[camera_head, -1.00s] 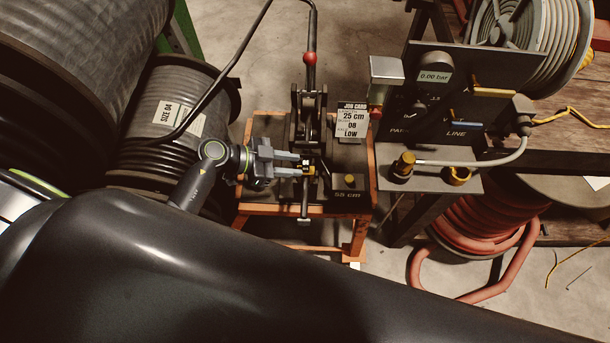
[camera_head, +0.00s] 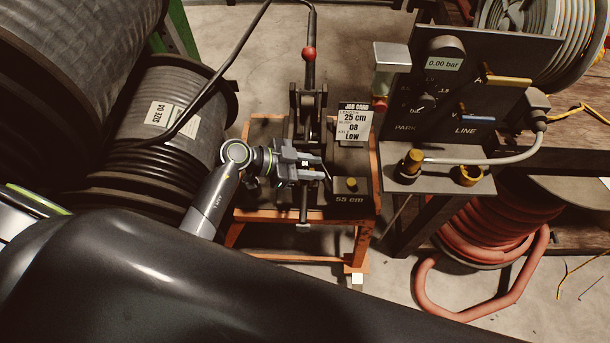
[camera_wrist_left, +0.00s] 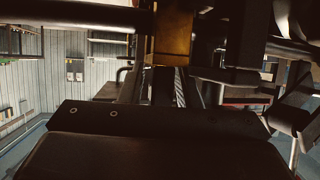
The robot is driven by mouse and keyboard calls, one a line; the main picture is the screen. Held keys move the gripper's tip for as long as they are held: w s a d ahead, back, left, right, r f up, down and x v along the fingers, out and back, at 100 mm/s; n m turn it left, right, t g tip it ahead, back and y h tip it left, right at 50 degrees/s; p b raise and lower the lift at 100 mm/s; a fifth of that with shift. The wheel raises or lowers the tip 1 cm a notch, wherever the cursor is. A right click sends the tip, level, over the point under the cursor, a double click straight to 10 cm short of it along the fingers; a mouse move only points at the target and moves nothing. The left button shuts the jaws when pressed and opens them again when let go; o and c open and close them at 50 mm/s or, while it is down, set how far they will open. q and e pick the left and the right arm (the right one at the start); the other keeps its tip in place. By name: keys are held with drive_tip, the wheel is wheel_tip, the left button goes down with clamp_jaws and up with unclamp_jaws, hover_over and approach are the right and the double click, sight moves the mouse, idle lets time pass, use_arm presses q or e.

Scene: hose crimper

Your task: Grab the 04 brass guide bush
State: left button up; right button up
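My left gripper (camera_head: 323,167) reaches in from the left at the front of the dark crimper (camera_head: 308,110). Its two fingers point right at the crimper's upright middle part. Whether they have closed is unclear. In the left wrist view a brass-coloured block (camera_wrist_left: 172,38) stands straight ahead, in line with the fingers, in shadow. I cannot read any size mark on it, so I cannot tell whether it is the 04 brass guide bush. In the head view the fingers hide the brass part of the crimper. My right gripper is not in view.
The crimper stands on an orange-framed bench (camera_head: 359,240) with a job card (camera_head: 355,124) beside it. To the right is a gauge panel (camera_head: 470,95) with brass fittings. Hose reels (camera_head: 175,115) crowd the left.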

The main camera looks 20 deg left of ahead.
use_arm(q)
clamp_jaws()
drive_tip(key=shift+r, duration=0.1)
